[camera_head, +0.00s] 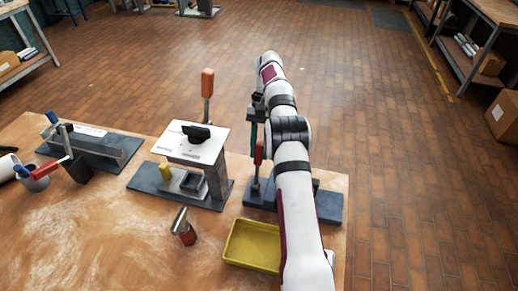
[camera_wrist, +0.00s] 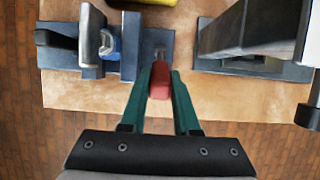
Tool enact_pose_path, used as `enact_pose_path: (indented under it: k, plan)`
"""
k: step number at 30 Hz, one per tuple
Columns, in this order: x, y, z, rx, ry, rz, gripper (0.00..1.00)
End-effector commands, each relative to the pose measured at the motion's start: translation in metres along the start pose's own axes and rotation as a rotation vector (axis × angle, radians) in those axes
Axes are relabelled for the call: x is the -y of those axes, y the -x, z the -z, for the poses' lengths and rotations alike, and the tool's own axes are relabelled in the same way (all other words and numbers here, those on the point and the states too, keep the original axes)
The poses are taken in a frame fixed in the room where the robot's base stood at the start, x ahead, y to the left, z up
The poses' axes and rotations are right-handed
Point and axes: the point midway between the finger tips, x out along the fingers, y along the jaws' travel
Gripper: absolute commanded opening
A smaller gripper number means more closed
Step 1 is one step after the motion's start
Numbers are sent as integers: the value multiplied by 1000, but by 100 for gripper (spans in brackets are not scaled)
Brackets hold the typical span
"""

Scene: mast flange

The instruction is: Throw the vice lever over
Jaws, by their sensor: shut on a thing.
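The vice lever has a red grip (camera_head: 258,153) and stands roughly upright at the left end of a dark base (camera_head: 330,206) near the table's far right edge. In the wrist view the same red grip (camera_wrist: 160,82) sits between the green fingers of my gripper (camera_wrist: 161,76). My gripper is shut on the grip. In the head view my gripper (camera_head: 255,134) comes down on the lever from above, and my arm hides much of the vice. The wrist view shows a blue part (camera_wrist: 110,46) and a silver cylinder on the vice body, left of the lever.
A fixture with a white plate (camera_head: 195,142) and an upright orange handle (camera_head: 207,83) stands left of the vice. A yellow tray (camera_head: 252,246) lies in front. A small red-based tool (camera_head: 184,228) stands on the table. Another fixture (camera_head: 95,150) is at the left.

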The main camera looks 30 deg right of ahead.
Motion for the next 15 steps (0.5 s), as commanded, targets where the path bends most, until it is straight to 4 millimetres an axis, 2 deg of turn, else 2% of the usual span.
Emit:
enact_pose_path:
  k: [3, 4, 9, 15]
  plan:
    - [-1, -1, 0, 2, -3, -2, 0]
    - [-1, -1, 0, 2, -3, -2, 32]
    - [-1, 0, 0, 1, -2, -1, 60]
    - [0, 0, 0, 1, -2, -1, 60]
